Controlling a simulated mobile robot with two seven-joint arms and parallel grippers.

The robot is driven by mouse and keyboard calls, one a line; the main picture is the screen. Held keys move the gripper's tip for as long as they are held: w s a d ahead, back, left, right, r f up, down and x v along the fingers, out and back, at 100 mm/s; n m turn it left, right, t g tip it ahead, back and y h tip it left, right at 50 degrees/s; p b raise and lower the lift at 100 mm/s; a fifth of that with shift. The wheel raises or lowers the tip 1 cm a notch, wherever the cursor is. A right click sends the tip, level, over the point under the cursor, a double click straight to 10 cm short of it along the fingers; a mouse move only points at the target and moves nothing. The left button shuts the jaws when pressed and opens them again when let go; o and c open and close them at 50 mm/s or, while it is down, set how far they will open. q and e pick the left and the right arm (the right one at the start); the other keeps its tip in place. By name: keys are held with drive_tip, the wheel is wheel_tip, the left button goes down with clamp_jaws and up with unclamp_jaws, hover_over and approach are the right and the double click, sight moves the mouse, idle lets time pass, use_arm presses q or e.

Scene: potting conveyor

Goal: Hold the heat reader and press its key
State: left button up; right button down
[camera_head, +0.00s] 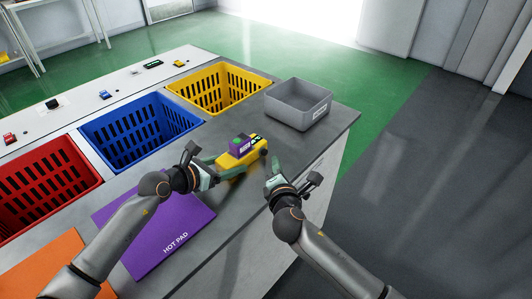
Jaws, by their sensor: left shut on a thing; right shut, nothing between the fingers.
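The heat reader (228,161) looks like a yellow handheld body with a purple and green top part and a dark round end at the right. My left gripper (218,166) is shut on its left end and holds it over the grey worktop. My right gripper (272,165) is shut and empty, just right of the reader's dark end, with a small gap between them as seen here. The key is too small to make out clearly.
A purple hot pad (190,232) lies at the front, beside an orange sheet (45,268). Red (88,205), blue (122,157) and yellow (183,90) crates line the back. A grey bin (299,117) stands at the far right corner. The worktop's right edge is close to my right gripper.

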sight(287, 171)
use_arm(q)
drive_tip(key=shift+d, duration=0.15)
use_arm(e)
drive_tip(key=shift+s+d, duration=0.9)
drive_tip(key=shift+d, duration=0.3)
drive_tip(key=shift+f, duration=0.1)
use_arm(q)
drive_tip(key=o, duration=1.6)
drive_tip(key=shift+c, duration=0.2)
